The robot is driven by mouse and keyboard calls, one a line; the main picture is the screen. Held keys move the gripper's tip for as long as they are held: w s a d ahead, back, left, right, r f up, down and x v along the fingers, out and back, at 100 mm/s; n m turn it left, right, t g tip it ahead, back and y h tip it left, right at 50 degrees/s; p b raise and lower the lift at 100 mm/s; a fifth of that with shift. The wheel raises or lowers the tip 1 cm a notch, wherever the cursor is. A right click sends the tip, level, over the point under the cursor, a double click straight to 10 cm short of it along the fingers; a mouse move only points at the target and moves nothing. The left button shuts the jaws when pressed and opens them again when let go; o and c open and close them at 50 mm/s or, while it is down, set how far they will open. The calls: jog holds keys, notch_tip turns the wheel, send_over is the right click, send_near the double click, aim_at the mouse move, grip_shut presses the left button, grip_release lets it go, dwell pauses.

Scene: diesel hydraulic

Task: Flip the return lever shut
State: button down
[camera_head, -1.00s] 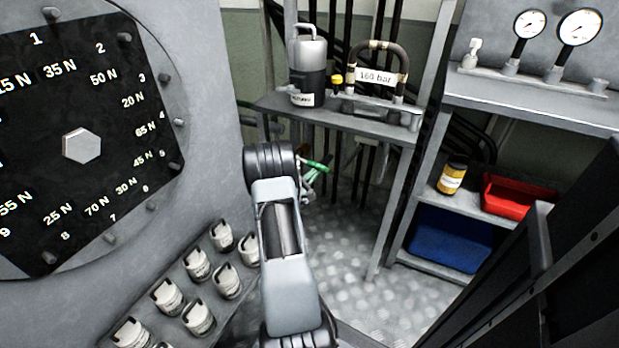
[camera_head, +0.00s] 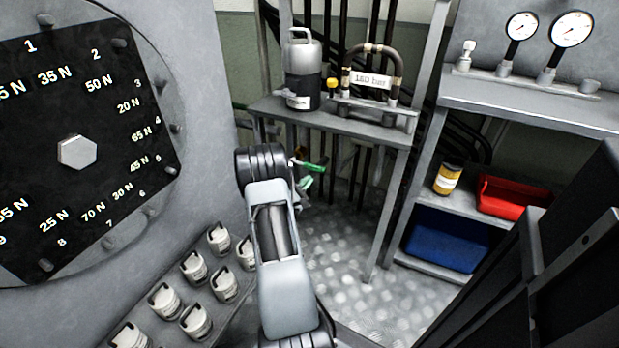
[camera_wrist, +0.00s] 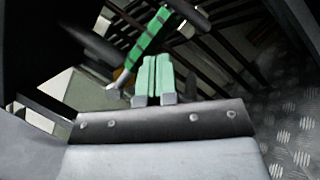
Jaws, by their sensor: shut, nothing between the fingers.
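The return lever seems to be the bright green handle (camera_head: 312,166) below the shelf in the head view, just beyond my arm. In the wrist view a green-gripped lever (camera_wrist: 150,36) runs diagonally from upper right to lower left, with a grey lower end. My gripper (camera_wrist: 154,62) shows as two green fingers side by side, shut and empty, pointing up toward the lever. In the head view my gripper (camera_head: 305,183) is small, just below the green handle. I cannot tell whether they touch. The lever's pivot is not clear.
A shelf (camera_head: 350,127) above holds a canister (camera_head: 302,75) and a hose handle tagged 160 bar (camera_head: 371,80). Dark pipes run behind. A rack at right holds a red bin (camera_head: 508,197) and a blue bin (camera_head: 446,240). Checker-plate floor (camera_head: 345,275) lies open between.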

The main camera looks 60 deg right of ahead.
jog(key=shift+p+v, duration=0.4)
jog(key=shift+v, duration=2.45)
jog(key=shift+w+r, duration=0.1)
jog(key=s+a+r+m+g+y+p, duration=0.1)
jog(key=a+r+m+g+y+p, duration=0.15)
jog(key=a+r+p, duration=0.6)
jog(key=s+a+r+m+g+y+p, duration=0.1)
jog(key=r+m+y+p, duration=0.25)
jog(key=r, duration=0.95)
jog(key=a+r+t+y+p, duration=0.5)
jog(key=a+r+p, duration=0.5)
jog(key=a, duration=0.5)
jog(key=a+r+t+y+p, duration=0.6)
jog(key=a+r+y+p, duration=0.4)
jog(key=a+r, duration=0.4)
jog(key=shift+a, duration=0.75)
jog(key=shift+d+r+m+t, duration=0.1)
jog(key=shift+r+m+t, duration=0.05)
jog(key=shift+m+t, duration=0.15)
